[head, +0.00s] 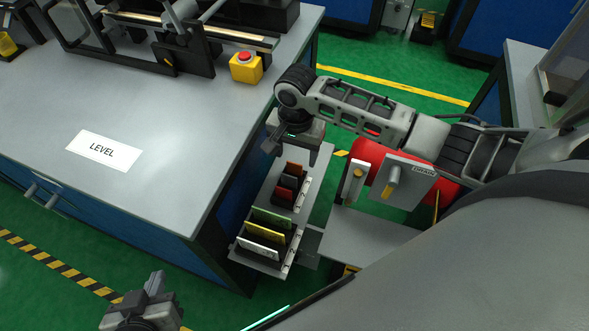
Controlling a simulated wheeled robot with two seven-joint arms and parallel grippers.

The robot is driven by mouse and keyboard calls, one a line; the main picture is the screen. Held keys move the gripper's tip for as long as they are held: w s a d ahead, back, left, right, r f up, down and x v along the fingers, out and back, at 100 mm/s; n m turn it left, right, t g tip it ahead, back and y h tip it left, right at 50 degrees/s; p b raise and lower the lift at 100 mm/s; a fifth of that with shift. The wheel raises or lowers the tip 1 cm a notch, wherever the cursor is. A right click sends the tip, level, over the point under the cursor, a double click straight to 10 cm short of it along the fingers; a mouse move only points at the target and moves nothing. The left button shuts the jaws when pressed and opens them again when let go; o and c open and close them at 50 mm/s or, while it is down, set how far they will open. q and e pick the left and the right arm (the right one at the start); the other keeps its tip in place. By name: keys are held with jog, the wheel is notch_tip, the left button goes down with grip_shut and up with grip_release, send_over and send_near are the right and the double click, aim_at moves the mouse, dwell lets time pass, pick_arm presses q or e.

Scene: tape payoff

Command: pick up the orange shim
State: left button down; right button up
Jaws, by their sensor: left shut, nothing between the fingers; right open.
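The orange shim (294,168) appears to be the brownish-orange plate at the far end of a rack (300,206), standing on edge. Red plates (287,182) stand just in front of it. Green (272,218), yellow (264,232) and white (257,249) plates stand in the nearer part. My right gripper (294,149) is open and empty over the rack's far end, fingers down, above and slightly behind the orange shim; I cannot tell the exact gap. My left gripper (155,281) is shut and empty at the bottom left, away from the rack.
A grey workbench (165,205) with a LEVEL label (101,150) and a yellow emergency-stop box (246,67) is left of the rack. A red cylinder (366,152) and a DRAIN plate with a lever (411,181) stand close on the right. Green floor shows below the bench.

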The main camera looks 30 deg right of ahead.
aim_at(295, 164)
notch_tip(295, 164, down, 5)
jog(key=shift+a+b, duration=0.15)
jog(key=shift+b, duration=0.2)
jog(key=c, duration=1)
jog(key=shift+c, duration=0.3)
jog(key=shift+r, duration=0.2)
notch_tip(295, 164, up, 18)
jog(key=p, duration=0.2)
jog(key=shift+f+p, duration=0.15)
jog(key=shift+p, duration=0.2)
